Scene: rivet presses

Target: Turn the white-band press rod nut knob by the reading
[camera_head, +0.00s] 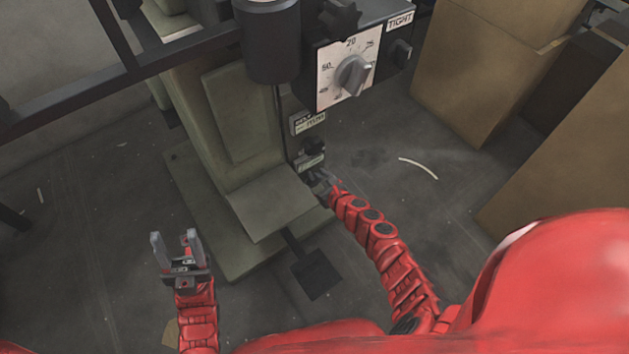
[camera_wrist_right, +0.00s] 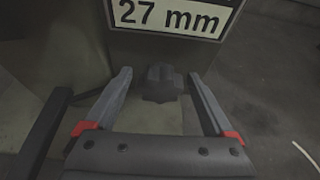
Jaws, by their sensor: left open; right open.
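The press (camera_head: 235,130) is a pale green machine in the middle of the head view. A dark knob (camera_wrist_right: 161,82) shows in the right wrist view, below a label reading "27 mm" (camera_wrist_right: 172,17). My right gripper (camera_wrist_right: 160,88) is open, with its fingers on either side of the knob; I cannot tell whether they touch it. In the head view my right gripper (camera_head: 321,182) is low at the press's right side, below small labels (camera_head: 307,121). My left gripper (camera_head: 175,243) is open and empty, left of the press's base. No white band is clearly visible.
A control box with a dial (camera_head: 353,75) and a "TIGHT" label (camera_head: 399,21) sits at the press's upper right. A foot pedal (camera_head: 316,274) lies at the front. Cardboard boxes (camera_head: 487,65) stand at right. Floor between is mostly clear.

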